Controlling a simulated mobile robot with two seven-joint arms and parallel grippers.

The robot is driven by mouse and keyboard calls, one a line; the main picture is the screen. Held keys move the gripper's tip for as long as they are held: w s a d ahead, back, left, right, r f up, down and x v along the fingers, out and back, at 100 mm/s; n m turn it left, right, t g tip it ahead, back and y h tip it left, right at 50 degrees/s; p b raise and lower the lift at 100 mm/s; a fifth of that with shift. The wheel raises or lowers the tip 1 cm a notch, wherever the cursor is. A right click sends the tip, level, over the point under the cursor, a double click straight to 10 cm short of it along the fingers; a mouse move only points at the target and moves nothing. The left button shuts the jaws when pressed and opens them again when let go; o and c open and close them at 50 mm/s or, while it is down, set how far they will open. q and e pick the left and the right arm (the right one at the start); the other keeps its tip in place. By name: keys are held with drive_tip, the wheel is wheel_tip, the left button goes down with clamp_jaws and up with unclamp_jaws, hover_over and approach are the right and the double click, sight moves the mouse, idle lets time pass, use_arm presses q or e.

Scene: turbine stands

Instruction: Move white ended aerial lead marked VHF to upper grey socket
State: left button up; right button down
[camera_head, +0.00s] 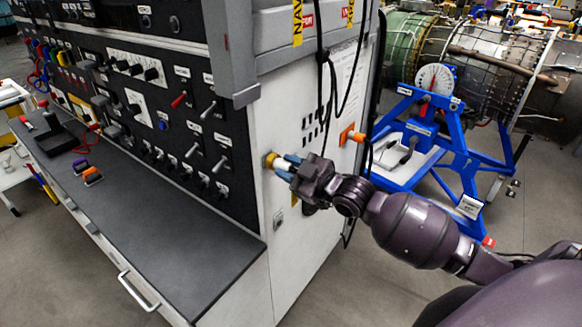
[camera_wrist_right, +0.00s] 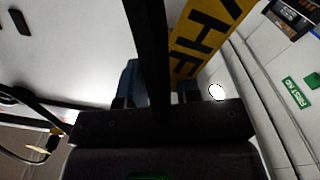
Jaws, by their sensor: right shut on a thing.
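My right gripper (camera_head: 286,166) is at the side wall of the white cabinet (camera_head: 292,255), its blue fingers shut on the white ended lead (camera_head: 277,162). A yellow-brown part shows at its tip, close to the wall. I cannot tell whether the tip touches the wall or sits in a socket. In the right wrist view, a yellow tag (camera_wrist_right: 203,40) with VHF lettering lies just beyond my right gripper (camera_wrist_right: 160,90). A small grey socket plate (camera_head: 279,219) is below the gripper; any socket behind the lead's end is hidden. My left gripper is out of view.
An orange connector (camera_head: 352,136) with a black cable is on the wall, right of my gripper. Black cables (camera_head: 325,80) hang from above near yellow labels (camera_head: 297,22). The switch panel and dark bench (camera_head: 150,220) are left; a blue turbine stand (camera_head: 430,150) is right.

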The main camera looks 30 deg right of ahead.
drive_tip(key=shift+w+r, duration=0.15)
drive_tip(key=shift+r, duration=0.2)
drive_tip(key=c, duration=1.1)
unclamp_jaws()
drive_tip(key=shift+w+a, duration=0.1)
drive_tip(key=shift+a, duration=0.05)
drive_tip(key=shift+o, duration=1.2)
drive_tip(key=shift+w+a+f, duration=0.15)
drive_tip(key=shift+w+f, duration=0.1)
drive_tip(key=shift+w, duration=0.05)
drive_tip(key=shift+o, duration=0.7)
drive_tip(key=shift+s, duration=0.2)
drive_tip(key=shift+o, duration=0.7)
drive_tip(key=shift+f, duration=0.1)
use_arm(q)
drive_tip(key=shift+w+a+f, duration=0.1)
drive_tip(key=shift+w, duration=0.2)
